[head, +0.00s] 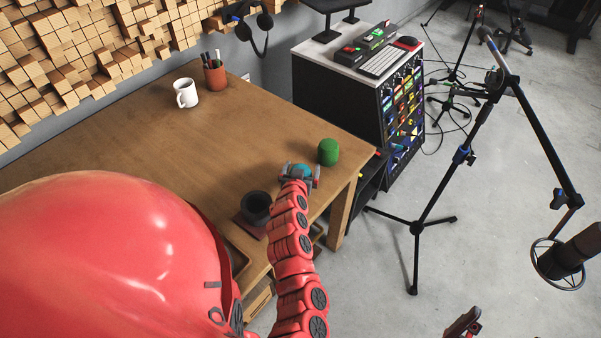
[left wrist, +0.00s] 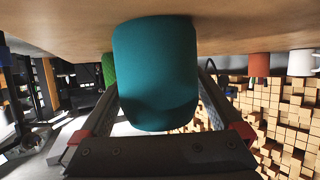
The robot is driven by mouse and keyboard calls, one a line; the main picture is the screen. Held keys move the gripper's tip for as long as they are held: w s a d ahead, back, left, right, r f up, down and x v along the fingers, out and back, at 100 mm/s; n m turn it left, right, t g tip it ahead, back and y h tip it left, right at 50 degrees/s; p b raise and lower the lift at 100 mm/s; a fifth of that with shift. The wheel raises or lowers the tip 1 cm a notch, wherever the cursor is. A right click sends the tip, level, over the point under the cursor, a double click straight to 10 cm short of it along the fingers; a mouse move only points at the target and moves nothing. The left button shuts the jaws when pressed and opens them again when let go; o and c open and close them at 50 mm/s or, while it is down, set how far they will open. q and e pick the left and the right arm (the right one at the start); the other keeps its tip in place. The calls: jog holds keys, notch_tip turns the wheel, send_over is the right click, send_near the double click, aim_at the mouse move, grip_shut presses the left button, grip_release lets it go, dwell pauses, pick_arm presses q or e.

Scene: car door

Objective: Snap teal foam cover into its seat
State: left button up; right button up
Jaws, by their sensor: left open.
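The teal foam cover (head: 303,171) stands on the wooden table near its right front edge, partly hidden by my left gripper (head: 299,178). In the left wrist view, where the table shows at the top, the teal cover (left wrist: 155,70) fills the space between the two fingers of my left gripper (left wrist: 157,85). The fingers are apart, one on each side of it; whether they touch it I cannot tell. A dark round cup (head: 256,206) on a reddish base stands to the left of my left forearm; I cannot tell if it is the seat. A dark red part of my right gripper (head: 464,323) shows at the bottom edge.
A green foam cylinder (head: 328,152) stands close behind the teal cover, to the right. A white mug (head: 186,93) and a pen cup (head: 214,74) stand at the back of the table (head: 160,145). A microphone stand (head: 455,165) is on the floor to the right.

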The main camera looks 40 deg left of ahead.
pick_arm(q)
jog(key=c, duration=1.2)
jog(key=shift+r, duration=0.15)
